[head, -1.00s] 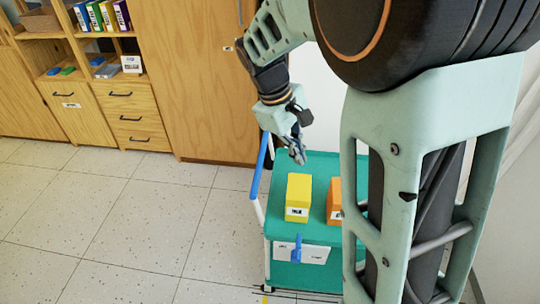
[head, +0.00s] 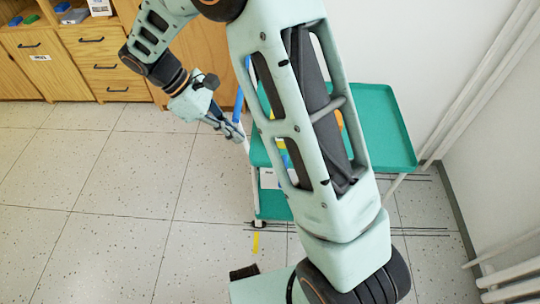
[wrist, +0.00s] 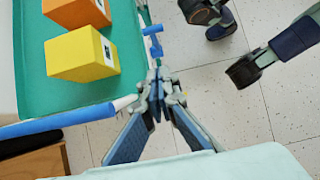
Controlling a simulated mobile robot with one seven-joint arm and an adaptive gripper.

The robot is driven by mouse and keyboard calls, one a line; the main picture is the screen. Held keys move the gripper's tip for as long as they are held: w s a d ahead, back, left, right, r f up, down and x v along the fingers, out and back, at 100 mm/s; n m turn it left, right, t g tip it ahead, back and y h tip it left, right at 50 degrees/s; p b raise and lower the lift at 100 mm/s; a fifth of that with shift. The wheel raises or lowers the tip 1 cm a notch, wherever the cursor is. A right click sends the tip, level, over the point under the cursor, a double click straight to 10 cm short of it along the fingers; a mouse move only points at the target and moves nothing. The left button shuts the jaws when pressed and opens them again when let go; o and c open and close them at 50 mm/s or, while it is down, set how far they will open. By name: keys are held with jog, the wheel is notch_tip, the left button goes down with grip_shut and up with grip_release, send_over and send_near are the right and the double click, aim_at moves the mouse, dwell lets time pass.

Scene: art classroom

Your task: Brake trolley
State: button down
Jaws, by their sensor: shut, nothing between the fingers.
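The trolley has a green tray top (head: 385,125), pale legs and a blue push handle (head: 240,92) on its left side. My arm hides much of its middle in the head view. In the wrist view, the green tray (wrist: 28,95) fills the upper left, and the blue handle (wrist: 62,121) runs below it. A small blue lever (wrist: 153,42) stands out from the trolley's side, just beyond my fingertips. My gripper (head: 238,134) is shut and empty beside the trolley's left edge. In the wrist view, its fingertips (wrist: 160,84) meet close to the handle's end; contact cannot be told.
A yellow box (wrist: 80,57) and an orange box (wrist: 78,12) stand on the tray. Wooden cabinets (head: 105,62) line the back left. A white wall and pipes (head: 480,85) are at the right. Speckled floor (head: 110,200) is free at the left, with yellow tape (head: 256,243) near the trolley.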

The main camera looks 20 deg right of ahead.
jog(key=d+r+b+x, duration=0.1)
jog(key=d+b+x, duration=0.1)
jog(key=x, duration=1)
jog(key=shift+s+d+b, duration=0.4)
jog(key=shift+b, duration=0.45)
jog(key=shift+d, duration=0.1)
jog(key=shift+s+d+r+y+p, duration=0.15)
jog(key=shift+d+y+p, duration=0.15)
jog(key=shift+p, duration=0.2)
